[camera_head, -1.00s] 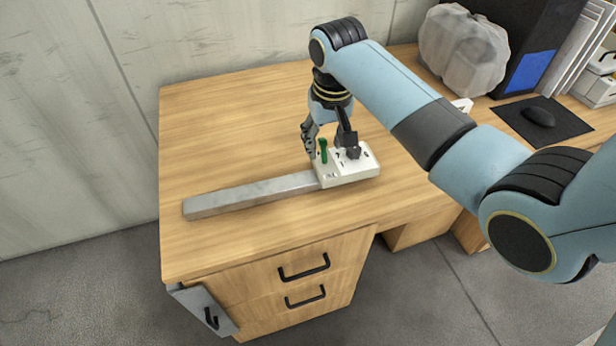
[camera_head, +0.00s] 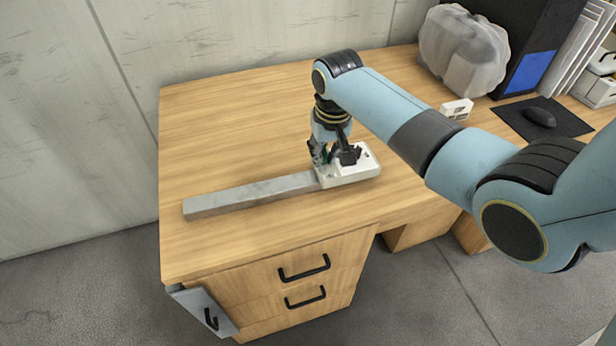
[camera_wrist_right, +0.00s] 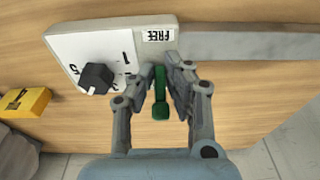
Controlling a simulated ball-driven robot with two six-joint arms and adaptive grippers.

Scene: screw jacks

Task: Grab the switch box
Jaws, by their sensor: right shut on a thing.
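The white switch box (camera_head: 362,172) sits at the right end of a long grey bar on the desk. It also shows in the right wrist view (camera_wrist_right: 68,48), with a black knob (camera_wrist_right: 96,78), numbers, a "FREE" label and a green lever (camera_wrist_right: 160,92). My right gripper (camera_head: 328,160) is down at the box's left part. In the wrist view its fingers (camera_wrist_right: 163,70) stand on both sides of the green lever, shut on it, though contact is hard to see. The fingers partly hide the lever in the head view. My left gripper is not in view.
The grey bar (camera_head: 250,193) runs left across the wooden desk (camera_head: 225,125). A small white box (camera_head: 457,109), a translucent lumpy container (camera_head: 462,50) and a mouse (camera_head: 540,117) on a black mat stand at the right. The desk's left and back are clear.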

